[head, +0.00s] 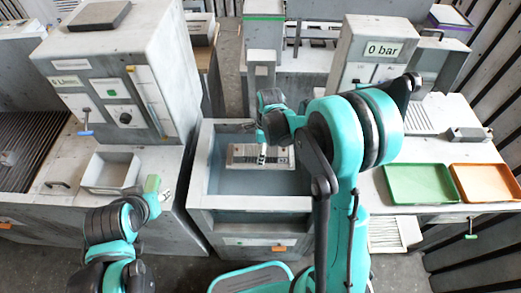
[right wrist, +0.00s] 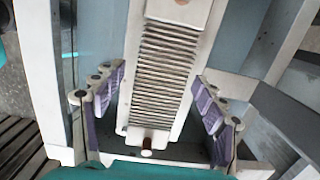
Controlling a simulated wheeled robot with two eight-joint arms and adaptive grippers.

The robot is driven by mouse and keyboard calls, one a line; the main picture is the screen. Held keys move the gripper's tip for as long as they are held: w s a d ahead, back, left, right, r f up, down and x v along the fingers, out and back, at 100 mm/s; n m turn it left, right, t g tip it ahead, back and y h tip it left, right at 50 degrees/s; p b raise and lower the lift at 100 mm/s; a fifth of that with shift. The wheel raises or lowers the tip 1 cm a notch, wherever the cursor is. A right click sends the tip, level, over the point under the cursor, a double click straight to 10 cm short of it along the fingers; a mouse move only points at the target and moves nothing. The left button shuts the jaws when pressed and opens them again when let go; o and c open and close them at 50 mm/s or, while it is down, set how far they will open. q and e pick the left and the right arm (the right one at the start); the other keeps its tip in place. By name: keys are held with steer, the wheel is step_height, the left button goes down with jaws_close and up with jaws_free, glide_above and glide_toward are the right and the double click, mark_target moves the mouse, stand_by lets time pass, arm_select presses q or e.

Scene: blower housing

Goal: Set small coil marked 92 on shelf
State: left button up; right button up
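A ribbed pale metal block (head: 280,157), which looks like a coil, lies in the grey-blue basin (head: 225,183) at the middle of the head view. My right gripper (right wrist: 160,85) is open, with one purple-padded finger on each side of the block and gaps showing. My left gripper (head: 150,190) is by the left machine's front, away from the block; its fingers are unclear. I cannot tell which surface is the shelf.
A green tray (head: 420,183) and an orange tray (head: 486,182) lie on the right bench. A white open box (head: 110,172) stands on the left bench. A tall grey machine (head: 120,75) rises at left, and a cabinet labelled 0 bar (head: 383,50) at right.

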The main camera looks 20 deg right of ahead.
step_height(320, 180, up, 12)
steer(key=d, duration=0.1)
steer(key=shift+s, duration=0.25)
stand_by(0.6)
